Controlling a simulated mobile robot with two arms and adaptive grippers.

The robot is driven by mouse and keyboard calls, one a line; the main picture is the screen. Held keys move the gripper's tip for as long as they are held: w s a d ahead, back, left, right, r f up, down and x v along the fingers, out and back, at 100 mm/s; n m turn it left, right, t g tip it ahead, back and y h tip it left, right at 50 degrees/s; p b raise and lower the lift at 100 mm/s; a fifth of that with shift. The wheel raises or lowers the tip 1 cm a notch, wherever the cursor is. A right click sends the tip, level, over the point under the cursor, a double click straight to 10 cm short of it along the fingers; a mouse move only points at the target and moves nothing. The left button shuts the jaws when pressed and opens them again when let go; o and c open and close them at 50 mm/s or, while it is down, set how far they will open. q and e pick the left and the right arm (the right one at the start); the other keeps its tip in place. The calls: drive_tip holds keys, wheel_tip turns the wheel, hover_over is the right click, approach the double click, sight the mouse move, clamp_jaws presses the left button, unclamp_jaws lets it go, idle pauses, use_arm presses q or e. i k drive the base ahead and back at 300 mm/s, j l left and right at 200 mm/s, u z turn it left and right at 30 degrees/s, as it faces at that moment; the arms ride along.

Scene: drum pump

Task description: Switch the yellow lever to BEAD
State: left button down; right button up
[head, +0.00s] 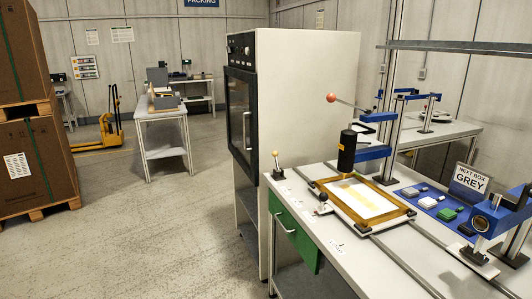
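A small lever with a yellow knob (275,155) stands at the far left corner of the workbench, next to the tall white cabinet. Its stem rises nearly upright from a small dark base (278,174). Small white labels (335,246) lie along the bench's front edge, but their text is too small to read, so I cannot tell which position is BEAD. Neither of my grippers shows in the head view.
A press with a black cylinder (347,151) and a red-ball handle (331,98) stands over a wooden-framed tray (320,184). A blue mat (408,191) with small blocks and a NEXT BOX GREY sign (470,180) are to its right. The tall cabinet (300,110) stands behind.

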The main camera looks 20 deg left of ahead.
sight(275, 154)
drive_tip(key=i+j, duration=0.2)
drive_tip(key=j, duration=0.15)
drive_tip(key=i+j, duration=0.2)
drive_tip(key=j, duration=0.2)
drive_tip(key=i+j+z, duration=0.1)
drive_tip(key=j, duration=0.25)
drive_tip(key=i+j, duration=0.25)
drive_tip(key=j, duration=0.15)
drive_tip(key=i+j+z, duration=0.1)
drive_tip(key=j, duration=0.3)
drive_tip(key=i+j, duration=0.4)
drive_tip(key=j, duration=0.35)
drive_tip(key=i+j+z, duration=0.1)
drive_tip(key=j, duration=0.3)
drive_tip(key=i, duration=0.1)
